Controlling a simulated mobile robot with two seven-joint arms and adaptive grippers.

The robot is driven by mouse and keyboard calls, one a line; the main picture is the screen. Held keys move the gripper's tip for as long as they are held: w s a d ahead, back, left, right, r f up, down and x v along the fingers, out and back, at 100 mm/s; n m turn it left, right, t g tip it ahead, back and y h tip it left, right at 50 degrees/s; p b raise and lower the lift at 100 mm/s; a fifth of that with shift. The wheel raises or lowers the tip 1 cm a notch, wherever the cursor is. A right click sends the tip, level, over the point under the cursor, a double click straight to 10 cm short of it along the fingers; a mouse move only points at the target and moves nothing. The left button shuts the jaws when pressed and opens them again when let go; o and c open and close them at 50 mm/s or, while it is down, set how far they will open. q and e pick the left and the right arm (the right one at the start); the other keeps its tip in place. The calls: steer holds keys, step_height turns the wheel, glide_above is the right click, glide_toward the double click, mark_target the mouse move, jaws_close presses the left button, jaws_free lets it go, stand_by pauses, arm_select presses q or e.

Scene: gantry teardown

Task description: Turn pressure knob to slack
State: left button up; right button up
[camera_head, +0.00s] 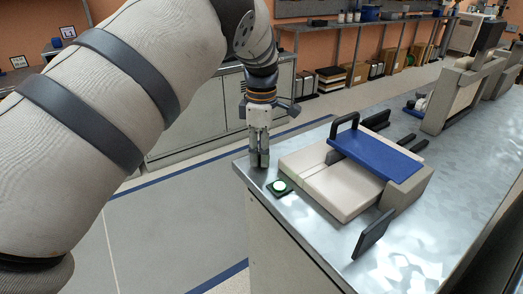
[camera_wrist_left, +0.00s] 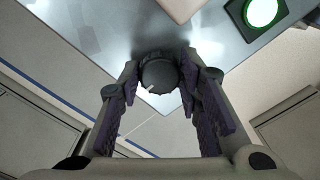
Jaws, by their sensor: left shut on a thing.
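The pressure knob (camera_wrist_left: 160,76) is a dark round knob with a ribbed rim, seen in the left wrist view near the edge of the metal table. A small white mark on its face sits toward the lower left. My left gripper (camera_wrist_left: 159,84) is shut on it, one finger on each side. In the head view my left gripper (camera_head: 259,163) points down at the near left corner of the table, and the knob itself cannot be made out there. My right gripper is in neither view.
A green-lit button (camera_head: 279,186) lies right of the gripper; it also shows in the left wrist view (camera_wrist_left: 262,12). A cream press with a blue plate (camera_head: 375,154) and black handle stands on the metal table (camera_head: 308,236). Floor lies left of the table; grey cabinets stand behind.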

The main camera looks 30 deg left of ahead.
arm_select(q)
steer(key=shift+f, duration=0.1)
steer(key=o, duration=1.1)
steer(key=shift+o, duration=0.2)
step_height(320, 180, up, 12)
